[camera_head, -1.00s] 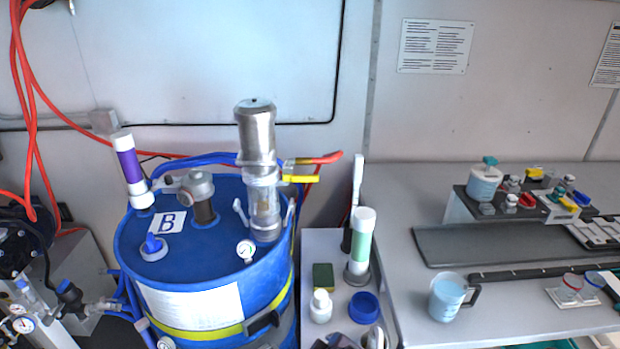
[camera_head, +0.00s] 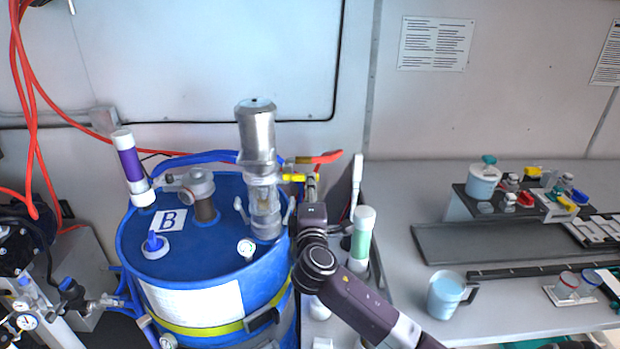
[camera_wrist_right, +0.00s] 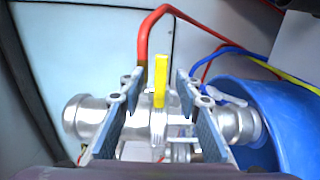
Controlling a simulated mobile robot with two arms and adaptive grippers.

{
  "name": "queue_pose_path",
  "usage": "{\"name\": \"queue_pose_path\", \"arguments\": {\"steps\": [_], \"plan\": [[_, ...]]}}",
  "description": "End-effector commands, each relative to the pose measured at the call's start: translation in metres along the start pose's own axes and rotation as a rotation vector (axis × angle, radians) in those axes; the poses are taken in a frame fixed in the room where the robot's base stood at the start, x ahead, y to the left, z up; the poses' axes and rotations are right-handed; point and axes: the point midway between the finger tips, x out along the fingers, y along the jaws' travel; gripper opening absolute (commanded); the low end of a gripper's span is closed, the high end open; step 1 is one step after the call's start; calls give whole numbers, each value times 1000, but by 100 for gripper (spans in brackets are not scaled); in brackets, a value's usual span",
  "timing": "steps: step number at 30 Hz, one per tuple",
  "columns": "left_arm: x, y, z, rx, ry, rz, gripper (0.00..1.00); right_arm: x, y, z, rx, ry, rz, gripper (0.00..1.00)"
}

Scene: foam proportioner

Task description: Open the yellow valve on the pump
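The metal pump (camera_head: 257,140) stands upright on the blue drum (camera_head: 200,255). The yellow valve handle (camera_head: 293,178) sticks out to the right of the pump, below a red handle (camera_head: 326,157). My right gripper (camera_head: 310,187) is at the right end of the yellow handle. In the right wrist view, the yellow handle (camera_wrist_right: 160,80) stands upright between the two spread fingers of my right gripper (camera_wrist_right: 158,88). Gaps show on both sides of it. The metal pump body (camera_wrist_right: 90,120) lies behind the fingers. My left gripper is not in view.
A green-banded white tube (camera_head: 362,238) stands on the small side table, just right of my right arm. A blue hose (camera_head: 215,157) passes behind the pump. The bench (camera_head: 395,205) on the right holds a jug (camera_head: 446,296) and small containers.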

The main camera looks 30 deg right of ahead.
Motion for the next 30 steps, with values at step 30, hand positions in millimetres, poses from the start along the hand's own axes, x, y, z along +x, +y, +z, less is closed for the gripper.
{"name": "queue_pose_path", "arguments": {"steps": [30], "plan": [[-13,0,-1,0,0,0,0,40,-1,0,3,1,-3,0]]}}
